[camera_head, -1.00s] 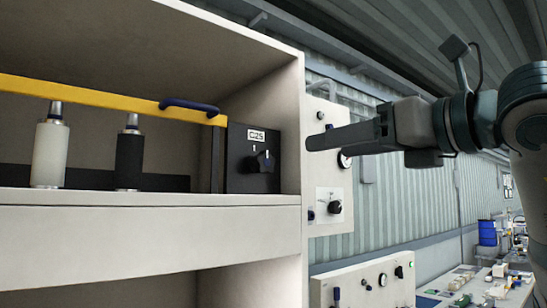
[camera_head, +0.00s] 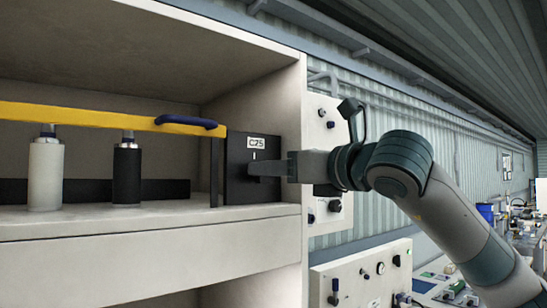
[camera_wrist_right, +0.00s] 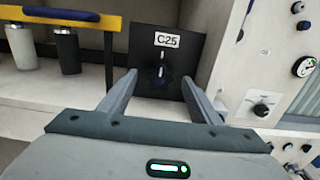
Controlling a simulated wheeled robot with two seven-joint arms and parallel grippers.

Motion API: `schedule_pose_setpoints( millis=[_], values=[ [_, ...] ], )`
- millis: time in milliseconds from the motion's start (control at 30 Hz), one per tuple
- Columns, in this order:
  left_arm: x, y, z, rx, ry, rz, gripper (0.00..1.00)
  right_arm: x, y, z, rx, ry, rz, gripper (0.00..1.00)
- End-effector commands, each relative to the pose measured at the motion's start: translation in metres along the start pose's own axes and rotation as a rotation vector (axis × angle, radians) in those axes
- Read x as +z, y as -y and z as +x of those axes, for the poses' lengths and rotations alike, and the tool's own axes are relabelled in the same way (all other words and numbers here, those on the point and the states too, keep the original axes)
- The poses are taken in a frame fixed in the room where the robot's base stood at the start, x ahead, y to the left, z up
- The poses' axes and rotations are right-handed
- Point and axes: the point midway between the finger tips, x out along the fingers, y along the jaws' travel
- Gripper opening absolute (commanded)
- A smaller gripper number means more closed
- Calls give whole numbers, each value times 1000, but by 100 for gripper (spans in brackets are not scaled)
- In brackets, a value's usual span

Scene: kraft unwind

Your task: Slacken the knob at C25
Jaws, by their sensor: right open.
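The C25 panel (camera_head: 238,187) is a black box with a white C25 label (camera_head: 264,143) at the right end of the shelf. Its knob (camera_wrist_right: 161,74) shows in the right wrist view as a dark knob with a bluish part, below a white mark. In the head view the knob is hidden behind my right gripper (camera_head: 262,167). In the right wrist view my right gripper (camera_wrist_right: 162,83) is open and empty, its two fingers spread to either side of the knob. I cannot tell whether either finger touches it. My left gripper is not in view.
A yellow bar (camera_head: 90,118) with a blue handle (camera_head: 186,122) runs left of the panel, above a white roller (camera_head: 46,175) and a black roller (camera_head: 127,175). The cabinet's side wall (camera_head: 290,120) stands close right. Another panel with a knob (camera_wrist_right: 262,108) is further right.

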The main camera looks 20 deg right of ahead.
Motion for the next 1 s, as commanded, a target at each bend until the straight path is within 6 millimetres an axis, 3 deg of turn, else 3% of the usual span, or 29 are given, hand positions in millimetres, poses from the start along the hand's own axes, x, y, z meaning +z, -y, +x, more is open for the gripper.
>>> schedule_pose_setpoints(
  millis=[200,533,700,1000],
  values=[
    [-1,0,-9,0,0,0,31,0,0,15,-1,-1,1,57],
    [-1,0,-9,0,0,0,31,-1,0,17,-1,0,0,57],
    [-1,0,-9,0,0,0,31,-1,0,16,-1,0,0,17],
    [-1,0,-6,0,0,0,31,-2,0,16,-1,0,-13,16]
  ],
)
